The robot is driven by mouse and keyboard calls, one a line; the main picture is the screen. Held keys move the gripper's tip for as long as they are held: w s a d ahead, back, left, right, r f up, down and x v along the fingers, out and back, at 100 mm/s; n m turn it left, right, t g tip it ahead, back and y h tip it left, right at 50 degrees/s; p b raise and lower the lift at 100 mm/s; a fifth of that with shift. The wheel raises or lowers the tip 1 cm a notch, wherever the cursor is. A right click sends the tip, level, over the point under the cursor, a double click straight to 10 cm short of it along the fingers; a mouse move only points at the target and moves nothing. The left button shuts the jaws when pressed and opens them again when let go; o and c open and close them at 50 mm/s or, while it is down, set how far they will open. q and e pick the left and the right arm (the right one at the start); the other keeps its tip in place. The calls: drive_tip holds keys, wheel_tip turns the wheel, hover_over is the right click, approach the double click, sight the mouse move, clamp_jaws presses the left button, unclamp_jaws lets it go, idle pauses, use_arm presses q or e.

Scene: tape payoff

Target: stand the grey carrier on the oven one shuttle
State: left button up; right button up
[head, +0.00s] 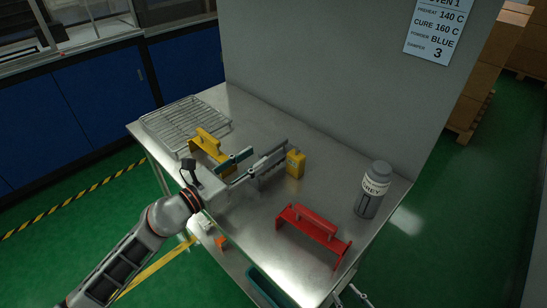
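The grey carrier (270,161), a grey piece with a raised bar, stands on the metal table (262,210) near its middle. My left gripper (246,164) reaches in from the left, low over the table, at the carrier's left end. Its fingers look spread, with a green pad showing bare on the far one. I cannot tell whether they touch the carrier. The gripper hides some of the table and the carrier's near left side. My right gripper is not clearly seen. Nothing in view is clearly marked as the oven one shuttle.
A yellow carrier (207,142) stands just left of the grey one, beside a wire rack (183,121). A small yellow container (295,164) stands close right. A red carrier (315,232) and a grey bottle (373,190) are farther right. A wall with a sign (437,30) rises behind.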

sight(274, 148)
use_arm(q)
drive_tip(key=x, duration=0.8)
drive_tip(key=shift+s+d+f, duration=0.1)
drive_tip(key=shift+s+f, duration=0.1)
drive_tip(key=shift+f, duration=0.2)
drive_tip(key=shift+r, duration=0.1)
clamp_jaws()
